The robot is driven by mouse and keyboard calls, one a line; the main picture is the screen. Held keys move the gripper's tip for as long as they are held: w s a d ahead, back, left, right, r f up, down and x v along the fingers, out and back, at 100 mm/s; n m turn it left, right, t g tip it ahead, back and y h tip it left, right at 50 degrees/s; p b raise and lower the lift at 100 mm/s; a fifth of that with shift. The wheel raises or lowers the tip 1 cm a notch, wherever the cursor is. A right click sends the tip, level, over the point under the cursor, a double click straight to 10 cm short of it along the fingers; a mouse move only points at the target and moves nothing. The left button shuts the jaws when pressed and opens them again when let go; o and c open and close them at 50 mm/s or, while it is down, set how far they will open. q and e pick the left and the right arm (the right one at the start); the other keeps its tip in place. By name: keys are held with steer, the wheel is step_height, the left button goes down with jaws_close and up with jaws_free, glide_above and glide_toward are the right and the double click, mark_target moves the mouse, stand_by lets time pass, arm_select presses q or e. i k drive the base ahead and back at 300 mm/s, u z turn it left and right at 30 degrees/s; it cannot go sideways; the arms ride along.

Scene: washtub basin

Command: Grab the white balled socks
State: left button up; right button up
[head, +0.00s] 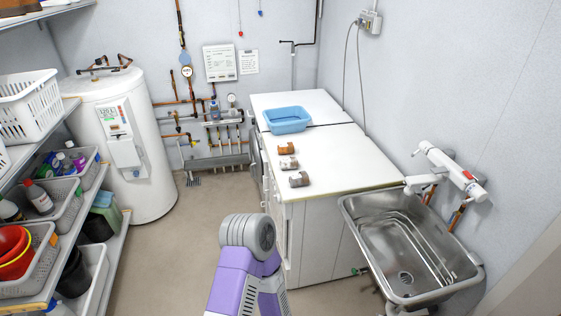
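Three small balled bundles lie in a row near the left edge of the white worktop (334,157). The middle bundle (288,162) looks the palest, whitish with some brown. A purple and grey link of my own arm rises at the bottom centre, apart from the bundles. I cannot tell which arm it is. Neither gripper is in view.
A blue tub (287,120) stands behind the bundles. A steel basin (407,246) adjoins the worktop's near right. A shelf of baskets (64,205) lines the left, and a white water heater (136,150) stands at the back left. The floor between is free.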

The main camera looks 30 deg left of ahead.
mark_target(292, 162)
steer(key=u, duration=1.75)
steer(key=i, duration=5.15)
steer(key=z, duration=5.05)
steer(key=i, duration=0.5)
steer(key=u, duration=0.05)
